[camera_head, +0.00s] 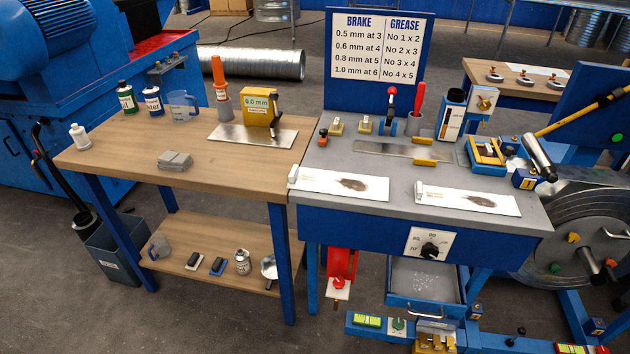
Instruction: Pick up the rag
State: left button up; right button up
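A grey folded cloth, which looks like the rag (175,160), lies on the wooden top of the left workbench (120,150), near its front edge. Nothing touches it from above and the bench around it is bare. Neither of my grippers shows in the head view.
A white bottle (80,137) stands left of the rag. A green bottle (127,98), a blue bottle (152,99) and a clear jug (183,107) stand behind it. A metal plate (252,135) lies to the right. The bench front is clear.

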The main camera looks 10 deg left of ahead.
aim_at(169, 160)
jog(key=u, duration=1.25)
jog(key=z, duration=1.45)
jog(key=u, duration=1.45)
jog(key=z, duration=0.45)
jog(key=i+j, duration=0.05)
